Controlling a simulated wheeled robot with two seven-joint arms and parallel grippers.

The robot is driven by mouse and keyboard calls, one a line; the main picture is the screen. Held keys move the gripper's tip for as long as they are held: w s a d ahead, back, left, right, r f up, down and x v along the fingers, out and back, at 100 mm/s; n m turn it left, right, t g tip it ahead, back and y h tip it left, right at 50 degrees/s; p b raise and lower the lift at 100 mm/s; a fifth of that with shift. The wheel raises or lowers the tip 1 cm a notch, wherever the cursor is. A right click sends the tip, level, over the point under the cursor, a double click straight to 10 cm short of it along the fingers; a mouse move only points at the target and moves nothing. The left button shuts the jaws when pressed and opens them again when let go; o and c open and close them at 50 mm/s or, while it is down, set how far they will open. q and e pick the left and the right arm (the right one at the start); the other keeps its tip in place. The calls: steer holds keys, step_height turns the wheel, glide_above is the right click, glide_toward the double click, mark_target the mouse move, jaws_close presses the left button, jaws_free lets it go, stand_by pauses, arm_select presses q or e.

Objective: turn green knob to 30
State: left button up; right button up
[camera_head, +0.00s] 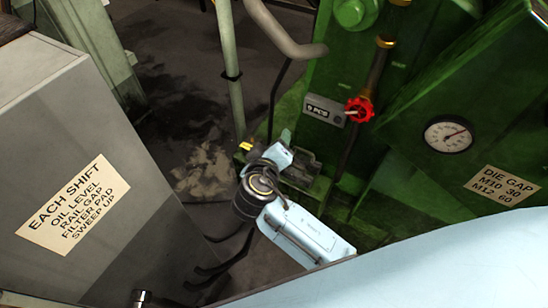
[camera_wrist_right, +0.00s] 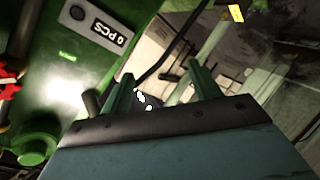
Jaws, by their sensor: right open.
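A round green knob-like part (camera_head: 355,12) is at the top edge of the head view, on the green machine. A round green knob (camera_wrist_right: 36,142) shows at the lower left of the right wrist view; I cannot tell if they are the same part. My right gripper (camera_head: 284,140) is below and left of the counter in the head view. Its fingers (camera_wrist_right: 160,72) are apart and empty, away from the knob. My left gripper is not in view.
A red handwheel (camera_head: 360,110) on a pipe is beside a counter plate (camera_head: 324,110). A label (camera_head: 502,186) reads DIE GAP, M10 30, M12 60. A grey cabinet (camera_head: 60,130) stands left. A post (camera_head: 230,70) and bent pipe (camera_head: 285,35) are near my right arm.

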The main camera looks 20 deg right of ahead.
steer(key=shift+n+g+y, duration=0.3)
steer(key=shift+n, duration=0.1)
steer(key=shift+s+f, duration=0.2)
steer(key=shift+f, duration=1.95)
steer(key=s+d+f+n+g+y+b, duration=0.15)
steer(key=s+f, duration=0.35)
steer(key=f, duration=0.5)
steer(key=s+f+g+y+b, duration=0.15)
steer(key=s+f, duration=0.25)
steer(key=f, duration=0.6)
steer(key=s+d+f+n+g+y+b, duration=0.1)
steer(key=s+f+g+b, duration=0.3)
steer(key=f, duration=0.6)
steer(key=s+d+f+m+g, duration=0.1)
steer(key=s+d+f, duration=0.1)
steer(key=s+f, duration=0.4)
steer(key=s+d+f+m+g+y+b, duration=0.1)
steer(key=s+f, duration=0.5)
steer(key=s, duration=0.7)
steer(key=s+d+f+m+g+y+b, duration=0.1)
steer(key=s+d+f, duration=0.3)
steer(key=s, duration=0.6)
step_height(320, 180, down, 2)
steer(key=shift+d+f+m, duration=0.1)
steer(key=shift+d+m, duration=0.1)
steer(key=shift+m, duration=0.55)
